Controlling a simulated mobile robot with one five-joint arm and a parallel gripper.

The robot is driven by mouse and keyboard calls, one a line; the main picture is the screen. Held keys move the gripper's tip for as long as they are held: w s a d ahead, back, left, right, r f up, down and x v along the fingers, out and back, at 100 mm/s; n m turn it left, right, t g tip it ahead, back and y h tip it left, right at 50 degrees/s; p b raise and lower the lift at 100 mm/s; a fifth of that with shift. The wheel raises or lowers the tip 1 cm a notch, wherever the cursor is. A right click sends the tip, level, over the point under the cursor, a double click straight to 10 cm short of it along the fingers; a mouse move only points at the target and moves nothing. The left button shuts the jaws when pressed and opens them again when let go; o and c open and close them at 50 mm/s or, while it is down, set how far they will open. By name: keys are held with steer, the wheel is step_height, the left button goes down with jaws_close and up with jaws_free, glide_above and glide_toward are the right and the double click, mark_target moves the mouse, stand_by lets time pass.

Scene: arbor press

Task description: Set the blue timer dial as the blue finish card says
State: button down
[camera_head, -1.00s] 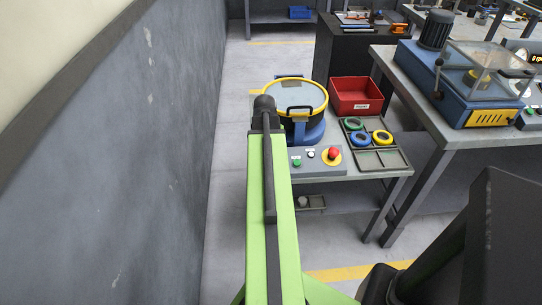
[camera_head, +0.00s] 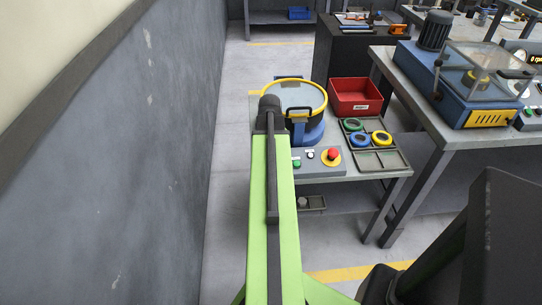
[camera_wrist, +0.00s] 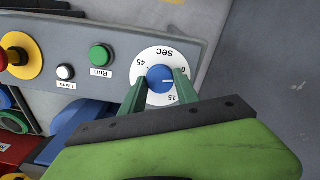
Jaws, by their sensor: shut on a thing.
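The blue timer dial (camera_wrist: 160,79) is a small blue knob on a white round scale plate (camera_wrist: 157,55) marked "sec", upside down in the wrist view. The scale shows 45 at left and 15 at lower right; another mark at right is partly covered by a finger. The knob's white pointer line faces right in the picture, roughly toward the side between that mark and the 15. My gripper (camera_wrist: 162,82) is shut on the knob, one green finger on each side. In the head view my arm hides the gripper and dial. I see no readable blue finish card.
The grey control panel (camera_head: 318,167) carries a green Run button (camera_wrist: 101,56), a white Lamp button (camera_wrist: 65,72) and a red stop button (camera_head: 332,154). A yellow-rimmed drum machine (camera_head: 326,96), red bin (camera_head: 355,97) and tray of coloured rings (camera_head: 383,160) stand close by. A wall is at left.

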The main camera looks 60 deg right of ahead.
steer(key=m+t, duration=0.1)
steer(key=m, duration=0.5)
steer(key=shift+s+y, duration=0.15)
steer(key=shift+y, duration=0.25)
steer(key=m+t, duration=0.1)
steer(key=m, duration=0.4)
steer(key=shift+m+b, duration=0.3)
steer(key=c, duration=0.9)
jaws_free()
steer(key=s+r+p, duration=0.1)
steer(key=r+p, duration=0.4)
steer(key=s+r+p, duration=0.1)
steer(key=r+p, duration=0.5)
steer(key=s+r+p, duration=0.2)
steer(key=r+p, duration=0.3)
steer(key=p, duration=0.1)
steer(key=shift+a+r, duration=0.15)
steer(key=shift+r, duration=0.25)
